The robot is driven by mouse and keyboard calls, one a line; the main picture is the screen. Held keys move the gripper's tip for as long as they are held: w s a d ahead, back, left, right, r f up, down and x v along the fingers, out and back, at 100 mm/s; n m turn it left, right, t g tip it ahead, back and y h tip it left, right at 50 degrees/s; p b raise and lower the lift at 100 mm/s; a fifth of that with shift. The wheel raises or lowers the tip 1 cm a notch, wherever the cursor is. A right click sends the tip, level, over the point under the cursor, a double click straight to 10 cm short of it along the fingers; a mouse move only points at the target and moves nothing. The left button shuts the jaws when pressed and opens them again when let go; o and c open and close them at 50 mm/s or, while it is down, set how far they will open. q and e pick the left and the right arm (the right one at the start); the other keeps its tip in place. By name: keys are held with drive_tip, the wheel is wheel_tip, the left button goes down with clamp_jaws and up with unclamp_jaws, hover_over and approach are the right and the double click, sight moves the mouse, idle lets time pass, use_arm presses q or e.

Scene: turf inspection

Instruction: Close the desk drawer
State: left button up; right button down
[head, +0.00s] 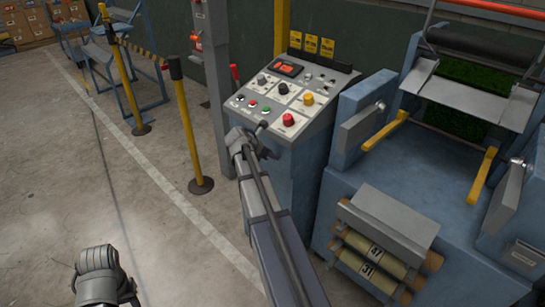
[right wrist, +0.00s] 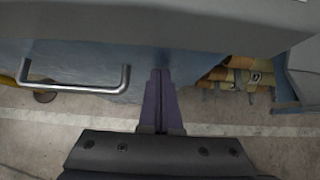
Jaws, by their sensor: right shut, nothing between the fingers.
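The blue control desk (head: 310,165) stands at the centre of the head view, with a sloped panel of knobs and buttons. My right arm reaches up to its front left side and covers part of it, and no drawer can be made out there. My right gripper (head: 264,140) is close to the desk. In the right wrist view its two dark fingers (right wrist: 160,95) are shut and empty, pointing at a blue front. A bar handle (right wrist: 75,88) is on that front, left of the fingers and apart from them. How far the drawer stands out cannot be told.
A blue machine (head: 360,190) with yellow levers and numbered rolls (head: 370,263) stands right of the desk. A yellow post (head: 190,130) with a round base stands left of it. Open concrete floor (head: 150,215) lies at the left. Part of my left arm shows at the bottom left.

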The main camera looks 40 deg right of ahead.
drive_tip(key=a+f+p+v, duration=0.2)
drive_tip(key=p+v, duration=0.5)
drive_tip(key=v, duration=0.6)
drive_tip(key=shift+s, duration=0.15)
drive_tip(key=s+a+f+m+y+p, duration=0.1)
drive_tip(key=s+a+m, duration=0.4)
drive_tip(key=a, duration=0.8)
drive_tip(key=s+a+m+y+p, duration=0.1)
drive_tip(key=s+a+m+y, duration=0.3)
drive_tip(key=a, duration=0.9)
drive_tip(key=s+a+f+m+y+p, duration=0.1)
drive_tip(key=s+a+m, duration=0.5)
drive_tip(key=a, duration=0.7)
drive_tip(key=shift+s+a+f+g+y+p, duration=0.3)
drive_tip(key=shift+s+g+y+p, duration=0.15)
drive_tip(key=shift+y, duration=0.45)
